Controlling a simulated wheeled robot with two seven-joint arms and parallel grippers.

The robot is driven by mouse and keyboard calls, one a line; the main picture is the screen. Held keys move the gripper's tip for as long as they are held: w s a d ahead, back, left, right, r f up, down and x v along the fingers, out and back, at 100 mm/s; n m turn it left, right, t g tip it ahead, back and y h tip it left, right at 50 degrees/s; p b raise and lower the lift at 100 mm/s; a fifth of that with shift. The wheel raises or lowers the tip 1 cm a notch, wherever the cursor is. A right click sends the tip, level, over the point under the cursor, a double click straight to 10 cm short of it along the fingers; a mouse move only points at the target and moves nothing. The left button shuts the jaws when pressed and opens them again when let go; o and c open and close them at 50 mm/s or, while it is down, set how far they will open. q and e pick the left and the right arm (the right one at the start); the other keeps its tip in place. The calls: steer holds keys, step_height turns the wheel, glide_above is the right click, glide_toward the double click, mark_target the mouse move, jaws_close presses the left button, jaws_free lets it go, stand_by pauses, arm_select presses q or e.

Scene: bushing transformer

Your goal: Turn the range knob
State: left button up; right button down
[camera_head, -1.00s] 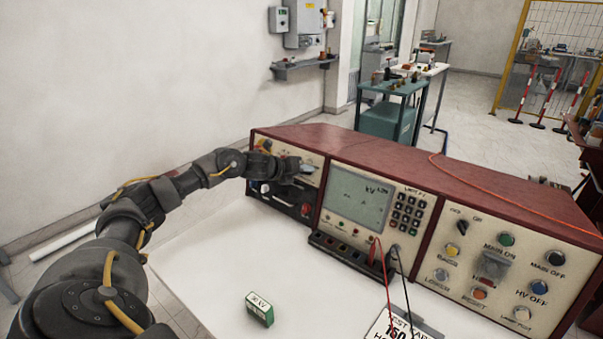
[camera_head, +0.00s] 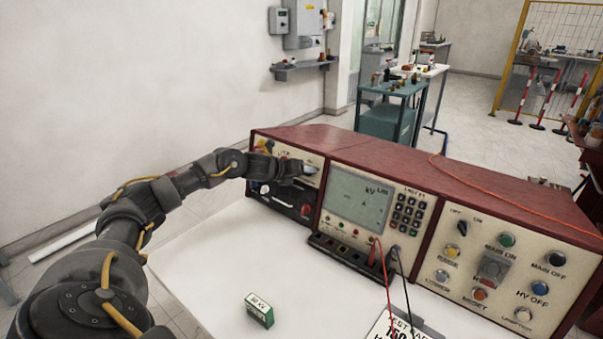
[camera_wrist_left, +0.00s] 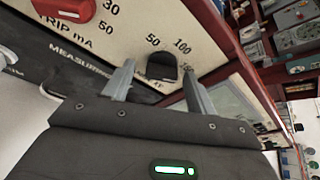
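The black range knob (camera_wrist_left: 162,66) shows in the left wrist view on the cream panel, with 50 and 100 printed around it. My left gripper (camera_wrist_left: 160,72) is open, with one finger on each side of the knob and a visible gap between each finger and the knob. In the head view my left gripper (camera_head: 309,169) is at the upper left part of the console (camera_head: 330,143), and it hides the knob there. My right gripper is not in view.
A red knob (camera_wrist_left: 65,8) marked TRIP mA is close by on the same panel. The console also has a display (camera_head: 357,199), a keypad (camera_head: 408,210) and several buttons. A green block (camera_head: 259,310) and red and black leads (camera_head: 385,290) are in front, on the white tabletop (camera_head: 200,262).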

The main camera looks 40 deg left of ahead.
arm_select(q)
steer(key=shift+r, duration=0.1)
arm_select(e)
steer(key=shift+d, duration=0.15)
arm_select(q)
steer(key=b+v, duration=0.2)
steer(key=v, duration=0.8)
steer(key=shift+s+r, duration=0.15)
steer(key=shift+s, duration=0.2)
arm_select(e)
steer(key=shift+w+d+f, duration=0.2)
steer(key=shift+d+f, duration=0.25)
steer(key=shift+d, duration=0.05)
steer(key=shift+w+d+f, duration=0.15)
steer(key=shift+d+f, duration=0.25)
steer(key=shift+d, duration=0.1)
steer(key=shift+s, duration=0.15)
